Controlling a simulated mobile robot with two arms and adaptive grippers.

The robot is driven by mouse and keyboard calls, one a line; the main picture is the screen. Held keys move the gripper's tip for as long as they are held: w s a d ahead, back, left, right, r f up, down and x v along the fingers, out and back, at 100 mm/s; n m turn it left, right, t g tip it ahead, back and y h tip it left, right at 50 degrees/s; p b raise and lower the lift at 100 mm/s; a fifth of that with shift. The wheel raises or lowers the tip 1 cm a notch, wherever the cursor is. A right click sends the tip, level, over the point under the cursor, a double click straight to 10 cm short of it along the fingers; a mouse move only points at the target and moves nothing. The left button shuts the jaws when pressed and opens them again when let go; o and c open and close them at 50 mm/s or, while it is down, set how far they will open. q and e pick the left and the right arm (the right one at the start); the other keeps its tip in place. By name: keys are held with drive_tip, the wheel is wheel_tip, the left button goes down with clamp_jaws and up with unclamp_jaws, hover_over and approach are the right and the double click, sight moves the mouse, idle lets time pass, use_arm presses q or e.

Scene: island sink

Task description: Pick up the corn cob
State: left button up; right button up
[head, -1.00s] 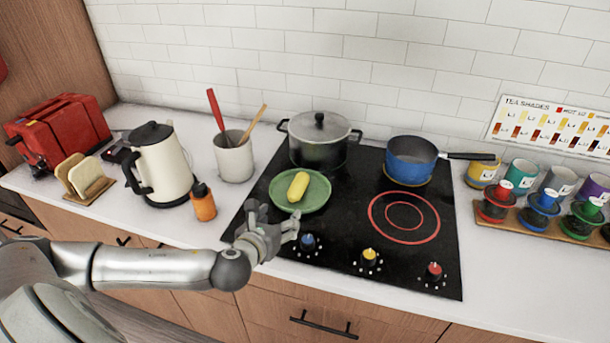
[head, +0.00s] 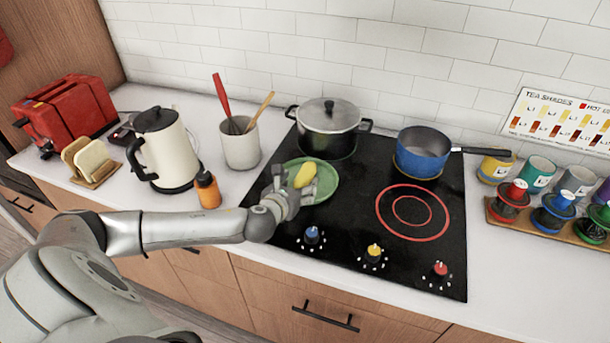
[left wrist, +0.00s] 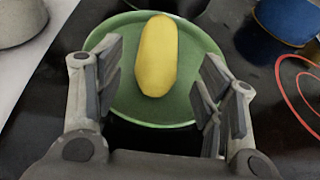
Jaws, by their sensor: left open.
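The yellow corn cob (head: 306,174) lies on a green plate (head: 325,187) on the black cooktop. In the left wrist view the corn cob (left wrist: 157,58) lies lengthwise on the green plate (left wrist: 186,103), ahead of and between the spread fingers. My left gripper (head: 294,185) is over the near left part of the plate and hides part of the cob in the head view. In the left wrist view the left gripper (left wrist: 158,85) is open and empty, with a finger on each side of the cob's near end. My right gripper is not in view.
A grey lidded pot (head: 328,125) stands behind the plate, and a blue saucepan (head: 422,150) stands to the right. An orange bottle (head: 207,190), a white kettle (head: 165,150) and a utensil crock (head: 240,147) stand on the left counter. Knobs (head: 374,250) line the cooktop's front.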

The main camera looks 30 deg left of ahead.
sight(300, 181)
use_arm(q)
drive_tip(key=shift+x, duration=1.85)
drive_tip(key=shift+a, duration=0.1)
drive_tip(key=c, duration=1.2)
drive_tip(key=shift+r, duration=0.1)
drive_tip(key=shift+r, duration=0.1)
